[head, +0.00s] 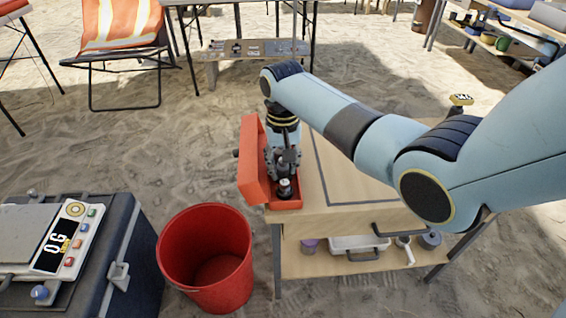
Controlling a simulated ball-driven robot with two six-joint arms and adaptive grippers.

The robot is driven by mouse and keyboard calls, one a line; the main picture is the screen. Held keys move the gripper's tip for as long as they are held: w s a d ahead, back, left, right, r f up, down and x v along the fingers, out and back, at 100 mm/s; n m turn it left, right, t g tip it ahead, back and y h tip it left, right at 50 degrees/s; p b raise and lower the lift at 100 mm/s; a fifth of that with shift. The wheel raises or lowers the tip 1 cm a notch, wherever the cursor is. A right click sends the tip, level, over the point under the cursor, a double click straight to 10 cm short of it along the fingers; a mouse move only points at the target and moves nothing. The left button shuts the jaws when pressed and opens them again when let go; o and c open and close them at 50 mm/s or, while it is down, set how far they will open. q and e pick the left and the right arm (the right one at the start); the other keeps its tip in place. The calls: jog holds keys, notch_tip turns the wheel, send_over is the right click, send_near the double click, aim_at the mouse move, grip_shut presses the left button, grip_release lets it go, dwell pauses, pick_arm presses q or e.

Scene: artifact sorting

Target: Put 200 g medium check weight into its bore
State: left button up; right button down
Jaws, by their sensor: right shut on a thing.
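My right gripper (284,172) points down over the red-orange box (253,170) at the left end of the wooden table. It is shut on a small dark and metallic weight (284,188), which is upright at the near end of the box. The gripper hides part of the weight and much of the box interior. I cannot tell whether the weight sits in a bore or is held just above it. The box lid stands open on the left side. My left gripper is not in view.
The wooden table (330,160) has a dark outline on its top, and a lower shelf holds a white tray (358,243). A red bucket (207,258) stands left of the table. A dark case with a scale (65,238) is at the lower left.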

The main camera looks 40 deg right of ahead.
jog(key=shift+f, duration=0.2)
jog(key=c, duration=1)
grip_release()
notch_tip(320, 180, up, 13)
jog(key=p, duration=0.3)
jog(key=shift+r+p, duration=0.15)
jog(key=shift+p, duration=0.15)
